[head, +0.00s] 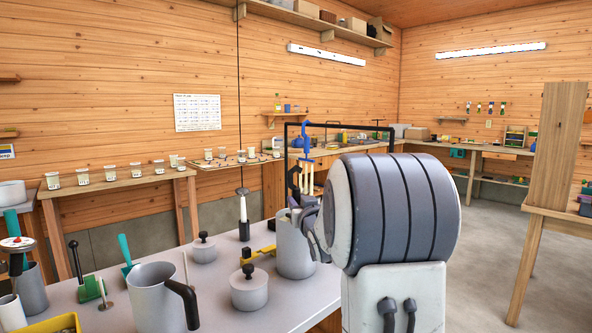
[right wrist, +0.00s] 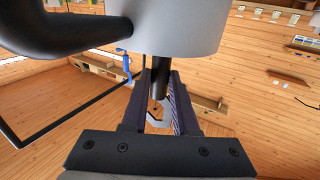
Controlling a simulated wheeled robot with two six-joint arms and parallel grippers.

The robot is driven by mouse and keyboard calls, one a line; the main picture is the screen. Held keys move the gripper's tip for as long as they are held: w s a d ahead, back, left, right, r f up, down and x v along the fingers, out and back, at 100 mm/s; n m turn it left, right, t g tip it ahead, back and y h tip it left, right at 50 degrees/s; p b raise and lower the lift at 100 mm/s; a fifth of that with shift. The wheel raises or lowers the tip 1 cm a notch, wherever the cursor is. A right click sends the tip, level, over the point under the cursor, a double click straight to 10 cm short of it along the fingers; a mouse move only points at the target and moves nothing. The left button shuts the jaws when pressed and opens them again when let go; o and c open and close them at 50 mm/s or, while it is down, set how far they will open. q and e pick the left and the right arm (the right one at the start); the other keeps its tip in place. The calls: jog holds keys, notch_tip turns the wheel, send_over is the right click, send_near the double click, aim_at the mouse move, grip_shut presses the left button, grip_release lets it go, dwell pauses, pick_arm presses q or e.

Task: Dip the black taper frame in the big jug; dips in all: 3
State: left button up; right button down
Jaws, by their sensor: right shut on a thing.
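The black taper frame (head: 293,176) is upright at the big jug, its dark upper part showing just above the rim. My right gripper (head: 310,208) is beside the jug's rim. In the right wrist view, which is upside down, the gripper (right wrist: 161,95) is shut on the frame's black stem (right wrist: 160,78), which runs into the jug (right wrist: 165,30). The tapers on it are hidden, apparently inside the jug. The big grey jug (head: 294,248) stands upright on the table; its black handle (right wrist: 55,35) shows in the right wrist view. My left gripper is not in view.
A blue taper frame (head: 307,130) with pale tapers hangs on a black rack (head: 345,125) behind. Cups line a shelf (head: 120,183).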

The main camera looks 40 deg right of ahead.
notch_tip(320, 180, up, 16)
jog(key=p, duration=1.2)
dwell(4.1)
notch_tip(320, 180, up, 3)
jog(key=p, duration=0.2)
jog(key=shift+p, duration=0.3)
